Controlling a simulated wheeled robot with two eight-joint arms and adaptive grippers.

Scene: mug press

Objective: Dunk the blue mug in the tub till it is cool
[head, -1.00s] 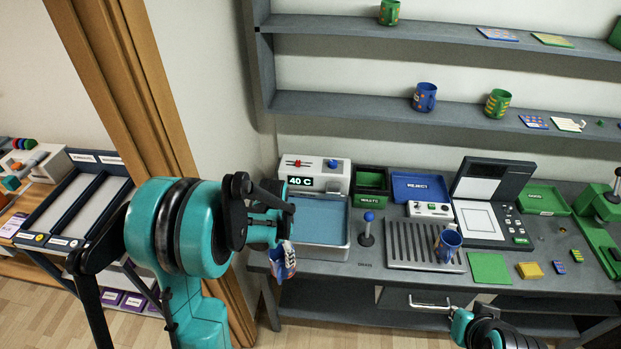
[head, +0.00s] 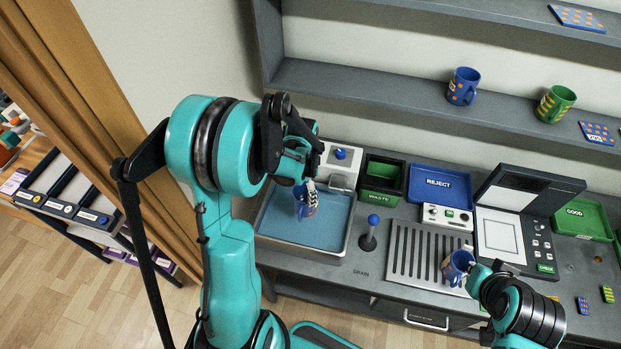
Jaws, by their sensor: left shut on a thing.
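The blue mug (head: 307,205) with orange and pale markings hangs from my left gripper (head: 306,183), which is shut on it. It is over the grey tub (head: 348,227) filled with blue water; I cannot tell whether its bottom touches the water. A second blue mug (head: 457,265) is on the slatted drain rack (head: 408,262) to the right. My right gripper (head: 474,277) is right beside this mug; its fingers are too small and hidden to read. The tub's temperature display is hidden behind my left arm.
A blue-knobbed lever (head: 373,224) stands just right of the tub. Behind are a black-and-green waste bin (head: 381,181) and a blue reject tray (head: 440,186). A press-like panel (head: 500,234) is further right. Mugs stand on the shelf (head: 400,94) above.

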